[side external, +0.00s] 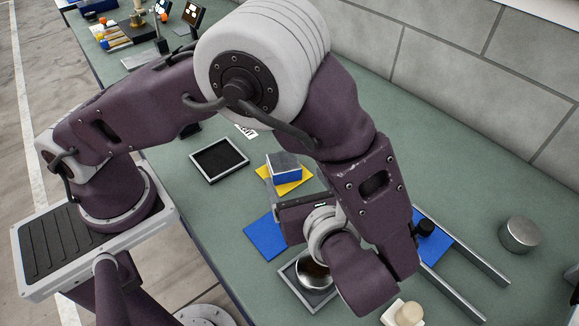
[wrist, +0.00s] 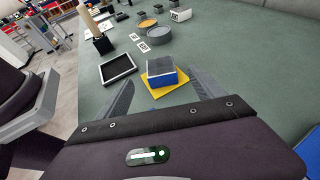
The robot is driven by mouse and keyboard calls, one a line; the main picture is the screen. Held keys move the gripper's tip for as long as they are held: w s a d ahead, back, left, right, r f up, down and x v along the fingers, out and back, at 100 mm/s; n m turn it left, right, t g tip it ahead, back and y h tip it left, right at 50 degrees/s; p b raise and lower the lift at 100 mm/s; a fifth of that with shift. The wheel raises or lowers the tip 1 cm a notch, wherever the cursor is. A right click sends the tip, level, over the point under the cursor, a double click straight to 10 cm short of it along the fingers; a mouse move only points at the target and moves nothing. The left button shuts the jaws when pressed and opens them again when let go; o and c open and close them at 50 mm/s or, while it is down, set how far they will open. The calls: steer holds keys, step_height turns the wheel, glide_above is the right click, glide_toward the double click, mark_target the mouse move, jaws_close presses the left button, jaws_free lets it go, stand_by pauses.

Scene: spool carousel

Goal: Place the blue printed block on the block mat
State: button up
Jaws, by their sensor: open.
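The blue printed block (side external: 286,174), with a grey top and blue sides, sits on a yellow mat (side external: 297,186). In the wrist view the block (wrist: 163,76) stands on the yellow mat (wrist: 172,90), ahead of and between my spread fingers. My gripper (wrist: 161,82) is open and empty, low beside the block. In the side view my gripper (side external: 290,191) is partly hidden by my wrist. Whether a finger touches the block I cannot tell. A blue mat (side external: 262,237) lies flat nearby; which mat is the block mat is not marked.
A black-floored grey tray (side external: 219,160) stands behind the block. Another grey tray (side external: 291,284) holds a shiny round thing under my wrist. Metal rails (side external: 468,262), a metal cylinder (side external: 520,234) and a cream knob (side external: 404,313) lie right. Green bench is free around the yellow mat.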

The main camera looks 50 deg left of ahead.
steer(key=shift+s+d+r, duration=0.2)
steer(key=shift+s+d, duration=0.05)
steer(key=shift+d, duration=0.25)
steer(key=s+a+r+n+h, duration=0.5)
steer(key=r+n, duration=0.3)
steer(key=n, duration=0.3)
steer(key=s+a+r+n+h, duration=0.6)
steer(key=r+n, duration=0.3)
steer(key=n, duration=0.2)
steer(key=shift+a+h, duration=0.55)
steer(key=shift+h, duration=0.15)
steer(key=shift+s+r, duration=0.1)
steer(key=shift+r, duration=0.05)
